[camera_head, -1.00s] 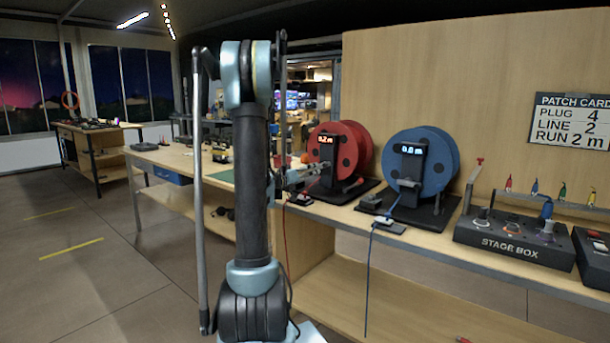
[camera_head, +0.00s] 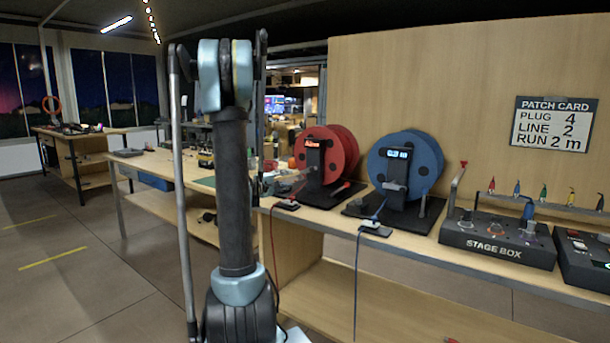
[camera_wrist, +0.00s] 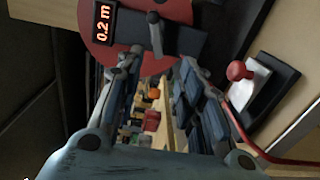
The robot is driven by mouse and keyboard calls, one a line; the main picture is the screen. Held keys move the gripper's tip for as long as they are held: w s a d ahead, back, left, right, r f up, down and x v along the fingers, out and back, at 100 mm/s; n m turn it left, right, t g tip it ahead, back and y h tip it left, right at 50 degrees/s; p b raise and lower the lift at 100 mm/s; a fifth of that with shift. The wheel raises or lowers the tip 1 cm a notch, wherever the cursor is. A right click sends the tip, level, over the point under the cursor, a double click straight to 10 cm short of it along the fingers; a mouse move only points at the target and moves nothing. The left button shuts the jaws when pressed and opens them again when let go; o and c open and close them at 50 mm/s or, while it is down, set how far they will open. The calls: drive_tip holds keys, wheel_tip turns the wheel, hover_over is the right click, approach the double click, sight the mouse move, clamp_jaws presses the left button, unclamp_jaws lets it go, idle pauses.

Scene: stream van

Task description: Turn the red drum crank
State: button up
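The red drum (camera_head: 341,150) stands on the bench right of my arm, with a dark post and a lit display in front. In the wrist view the red drum (camera_wrist: 120,48) fills the top, and its display (camera_wrist: 103,22) reads 0.2 m. The drum crank shows there as a dark arm (camera_wrist: 185,41) with a grey handle (camera_wrist: 155,32). My gripper (camera_wrist: 162,62) is open, its fingers apart, with the grey handle just beyond and between the tips. No grip on it shows. In the head view my gripper is small and partly hidden by my arm.
A blue drum (camera_head: 407,160) stands to the right, then a stage box (camera_head: 497,240). A red cable (camera_head: 272,245) hangs over the bench edge. Floor at left is clear.

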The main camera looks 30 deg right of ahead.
sight(305, 172)
drive_tip(key=w+d+n, duration=0.1)
drive_tip(key=w+d, duration=0.1)
drive_tip(key=d, duration=0.3)
drive_tip(key=w+d+n, duration=0.1)
drive_tip(key=w+d, duration=0.1)
drive_tip(key=d, duration=0.3)
drive_tip(key=w+d+n, duration=0.2)
drive_tip(key=w+d, duration=0.1)
drive_tip(key=d, duration=0.2)
drive_tip(key=shift+d, duration=0.35)
clamp_jaws()
